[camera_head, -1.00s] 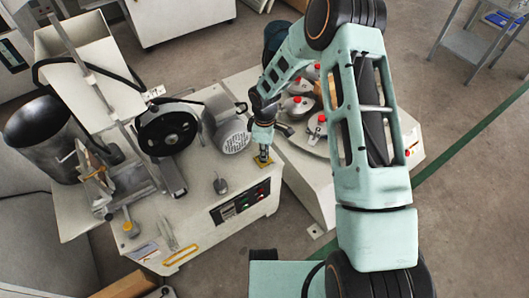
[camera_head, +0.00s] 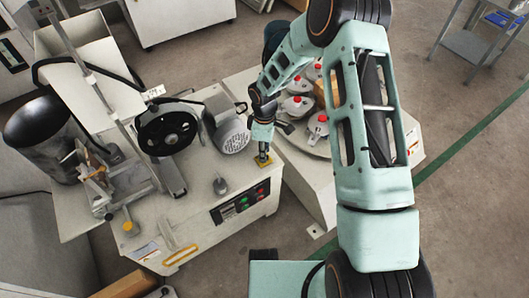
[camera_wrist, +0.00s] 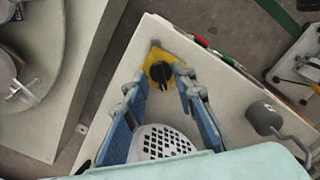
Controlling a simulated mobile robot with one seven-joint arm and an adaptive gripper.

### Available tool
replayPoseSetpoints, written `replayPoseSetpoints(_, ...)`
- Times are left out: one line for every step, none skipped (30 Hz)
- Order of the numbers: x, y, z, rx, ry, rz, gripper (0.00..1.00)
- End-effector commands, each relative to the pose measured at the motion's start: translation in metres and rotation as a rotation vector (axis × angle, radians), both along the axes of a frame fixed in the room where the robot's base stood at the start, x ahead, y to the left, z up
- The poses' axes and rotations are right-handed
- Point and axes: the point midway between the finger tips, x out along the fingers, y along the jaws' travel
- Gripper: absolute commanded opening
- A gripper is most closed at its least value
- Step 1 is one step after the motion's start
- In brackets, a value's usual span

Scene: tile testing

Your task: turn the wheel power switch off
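The wheel power switch (camera_wrist: 160,72) is a black rotary knob on a yellow plate (camera_wrist: 154,54), near a corner of the pale machine top in the wrist view. A light mark shows on its lower side. In the head view the yellow plate (camera_head: 262,160) is partly hidden by my gripper (camera_head: 263,152), which points down at it. In the wrist view my gripper (camera_wrist: 160,80) is open, its blue fingers on either side of the knob with a gap visible at each side. I cannot tell how far the fingertips are above the plate.
The control panel (camera_head: 240,202) with green and red buttons is on the machine's front face. A motor with a white vented cover (camera_head: 232,136) stands close behind the switch. A grey knob-topped post (camera_head: 220,186) stands to the left. A round table with red-topped parts (camera_head: 297,106) is behind right.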

Motion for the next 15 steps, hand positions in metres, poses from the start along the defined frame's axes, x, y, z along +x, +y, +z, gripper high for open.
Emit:
replayPoseSetpoints(0.001, 0.000, 0.009, 0.000, -0.003, -0.001, 0.25)
replayPoseSetpoints(0.001, 0.000, 0.015, 0.000, -0.004, -0.001, 0.25)
replayPoseSetpoints(0.001, 0.000, 0.022, 0.000, -0.004, -0.001, 0.25)
replayPoseSetpoints(0.002, 0.000, 0.029, 0.000, -0.005, 0.000, 0.25)
replayPoseSetpoints(0.001, 0.000, 0.035, 0.000, -0.004, 0.000, 0.25)
replayPoseSetpoints(0.001, 0.000, 0.044, 0.000, -0.004, -0.001, 0.25)
replayPoseSetpoints(0.001, 0.000, 0.050, 0.000, -0.004, -0.002, 0.25)
replayPoseSetpoints(0.001, -0.001, 0.057, 0.000, -0.004, -0.002, 0.25)
replayPoseSetpoints(0.001, -0.001, 0.065, 0.000, -0.004, 0.000, 0.25)
replayPoseSetpoints(0.001, 0.000, 0.071, 0.000, -0.005, 0.000, 0.25)
replayPoseSetpoints(0.001, 0.000, 0.077, -0.001, -0.003, 0.000, 0.25)
replayPoseSetpoints(0.001, 0.000, 0.083, 0.000, -0.003, -0.001, 0.25)
replayPoseSetpoints(0.001, -0.001, 0.088, -0.001, -0.003, -0.001, 0.25)
replayPoseSetpoints(0.000, -0.001, 0.092, -0.001, -0.002, -0.001, 0.25)
replayPoseSetpoints(0.000, -0.001, 0.097, -0.001, -0.002, 0.000, 0.25)
